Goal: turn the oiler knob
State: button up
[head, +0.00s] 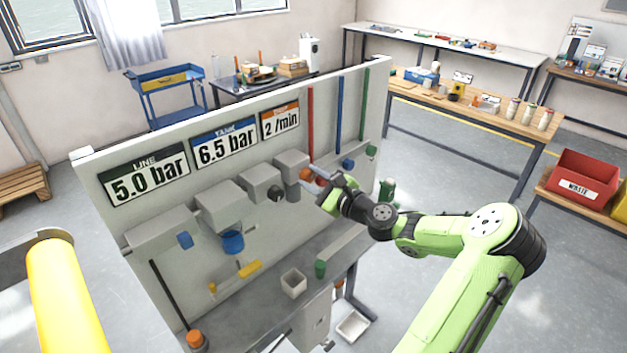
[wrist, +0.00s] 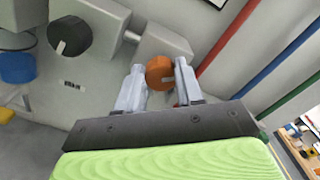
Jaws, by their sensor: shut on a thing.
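In the head view my gripper (head: 316,180) reaches the panel from the right. An orange-topped sign (head: 281,121) above reads "2 /min".
A white box (head: 293,284) stands on the ledge below. Floor beyond is mostly clear.

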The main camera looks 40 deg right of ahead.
jog(key=o, duration=1)
jog(key=shift+o, duration=0.2)
jog(key=s+b, duration=0.1)
jog(key=s, duration=1.4)
jog(key=shift+s+d, duration=0.2)
jog(key=shift+s, duration=0.2)
jog(key=shift+w, duration=0.1)
